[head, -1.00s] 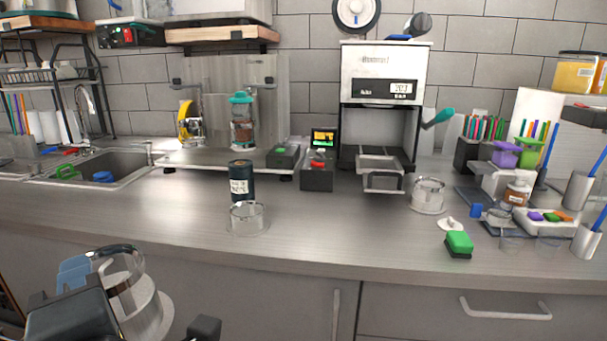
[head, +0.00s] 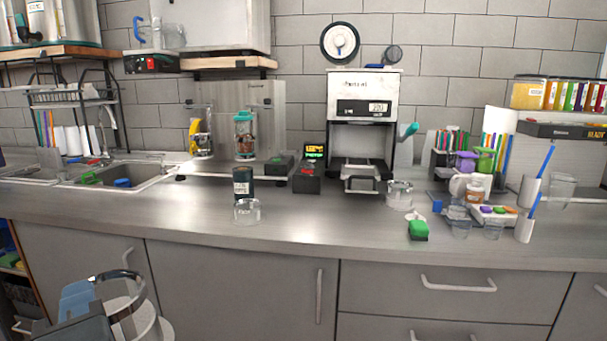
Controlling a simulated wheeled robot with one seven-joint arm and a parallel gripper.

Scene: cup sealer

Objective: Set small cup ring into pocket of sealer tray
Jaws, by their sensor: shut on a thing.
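My gripper (head: 98,310) is at the lower left, in front of the counter and low. It is shut on a clear, silvery ring with a flange (head: 128,298); the fingertips are partly hidden. The sealer (head: 362,100) is a white and black machine with a teal handle, at the back of the counter. Its metal tray (head: 362,184) sticks out at the front; its pocket is too small to make out. My gripper is far from the tray. Two similar clear rings stand on the counter, one left of the tray (head: 247,212) and one right of it (head: 399,196).
A dark canister (head: 243,182) stands behind the left ring. A green-topped block (head: 418,230) lies near the front edge. Cups and small containers crowd the right side. The sink (head: 95,185) is at the left. The counter's front middle is clear.

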